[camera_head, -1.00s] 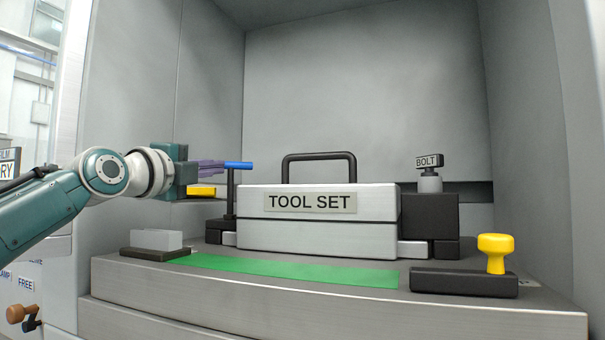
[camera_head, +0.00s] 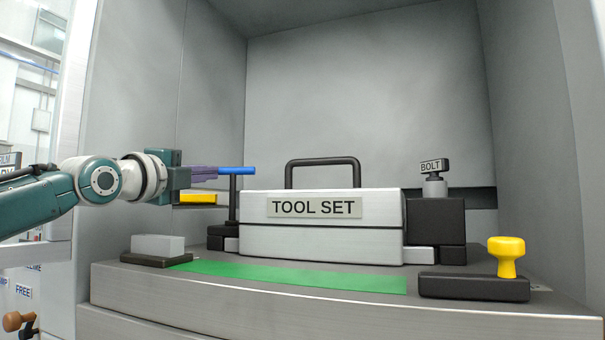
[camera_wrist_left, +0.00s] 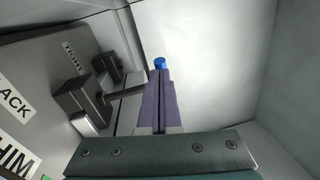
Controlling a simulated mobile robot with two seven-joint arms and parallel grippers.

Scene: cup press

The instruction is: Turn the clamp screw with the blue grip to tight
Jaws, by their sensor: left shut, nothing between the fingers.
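The clamp screw is a dark upright post (camera_head: 233,200) with a blue grip (camera_head: 237,170) across its top, left of the tool box. My left gripper (camera_head: 214,174) comes in from the left, its purple fingers shut and empty. The fingertips are at the left end of the blue grip; I cannot tell whether they touch it. In the left wrist view the end of the blue grip (camera_wrist_left: 159,63) shows just beyond the fingertips (camera_wrist_left: 158,73). The dark post (camera_wrist_left: 120,97) runs to a black block, and a TIGHT label (camera_wrist_left: 73,58) is on the surface nearby. My right gripper is out of view.
A grey tool box (camera_head: 320,238) with a black handle stands right of the clamp. A BOLT knob (camera_head: 434,166), a yellow knob (camera_head: 506,250) and a yellow block (camera_head: 197,198) are around it. A green strip (camera_head: 290,275) lies clear in front. Walls enclose the sides and back.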

